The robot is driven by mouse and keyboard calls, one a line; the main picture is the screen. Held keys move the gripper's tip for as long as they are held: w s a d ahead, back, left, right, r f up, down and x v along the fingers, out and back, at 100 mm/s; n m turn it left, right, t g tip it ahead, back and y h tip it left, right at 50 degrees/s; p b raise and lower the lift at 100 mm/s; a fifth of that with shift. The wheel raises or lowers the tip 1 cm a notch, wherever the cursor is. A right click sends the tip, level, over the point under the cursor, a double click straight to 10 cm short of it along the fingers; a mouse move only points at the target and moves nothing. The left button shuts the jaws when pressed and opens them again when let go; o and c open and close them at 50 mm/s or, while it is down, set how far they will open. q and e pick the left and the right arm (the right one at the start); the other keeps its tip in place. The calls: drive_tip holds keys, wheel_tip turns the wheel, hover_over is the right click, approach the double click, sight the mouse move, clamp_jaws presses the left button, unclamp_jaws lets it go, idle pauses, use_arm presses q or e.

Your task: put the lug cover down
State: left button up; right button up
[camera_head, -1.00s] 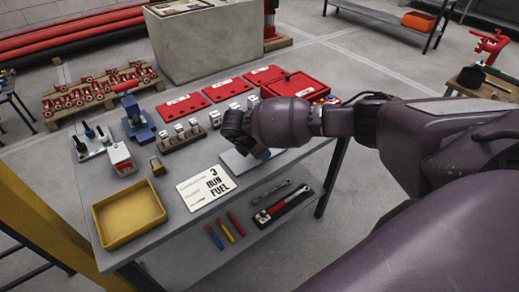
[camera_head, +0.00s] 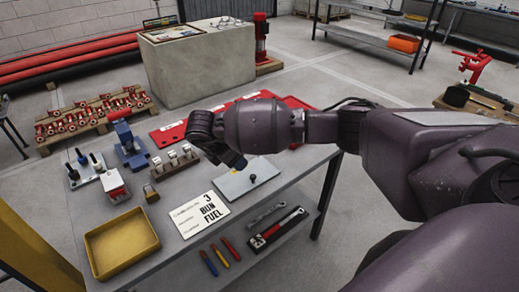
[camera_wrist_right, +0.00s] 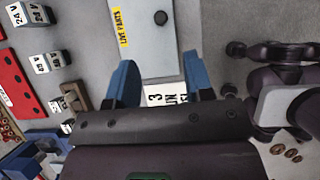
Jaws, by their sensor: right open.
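The lug cover (camera_head: 243,184) is a flat pale grey plate with a black knob. It lies on the grey workbench (camera_head: 190,256), right of the white card (camera_head: 201,214). In the right wrist view the cover (camera_wrist_right: 157,52) shows its yellow "LIVE PARTS" label and knob. My right gripper (camera_head: 236,163) is just behind and above the cover's far edge in the head view. Its two blue fingers stand wide apart in the wrist view (camera_wrist_right: 162,82), with nothing gripped between them. My left gripper is in neither view.
A yellow tray (camera_head: 121,243) stands at the bench's front left. A padlock (camera_head: 151,194), a blue device (camera_head: 130,150) and a block of white units (camera_head: 176,162) stand behind it. Red plates (camera_head: 170,134) lie at the back, partly hidden by my arm. Tools lie on the lower shelf.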

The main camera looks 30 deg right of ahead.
drive_tip(key=s+a+f+y, duration=0.1)
drive_tip(key=a, duration=0.1)
drive_tip(key=s+a+f+n+y, duration=0.1)
drive_tip(key=f, duration=0.1)
drive_tip(key=s+a+f+n+g+y, duration=0.1)
drive_tip(key=s+a+f, duration=0.1)
drive_tip(key=shift+s+a+f+y, duration=0.1)
drive_tip(key=shift+a+f+y, duration=0.1)
drive_tip(key=shift+a+y, duration=0.1)
drive_tip(key=s+a+f+n+g+y, duration=0.2)
drive_tip(key=s+a+f+n+y, duration=0.15)
drive_tip(key=s+a+y, duration=0.4)
drive_tip(key=s+a+r+m+t+y, duration=0.1)
drive_tip(key=s+a+r+t+y, duration=0.15)
drive_tip(key=a+y, duration=0.35)
drive_tip(key=s+a+r+m+t+y, duration=0.2)
drive_tip(key=a+r+y, duration=0.2)
drive_tip(key=a+y, duration=0.2)
drive_tip(key=d+f+m+t+h, duration=0.4)
drive_tip(key=d+m+t+h, duration=0.6)
drive_tip(key=d+m+t, duration=0.5)
drive_tip(key=s+d+f+m+g+h, duration=0.5)
drive_tip(key=s+d+f+h, duration=0.2)
drive_tip(key=s+d+f, duration=0.3)
drive_tip(key=shift+s+d+f+g, duration=0.15)
drive_tip(key=shift+s+f+g, duration=0.3)
drive_tip(key=shift+s, duration=0.5)
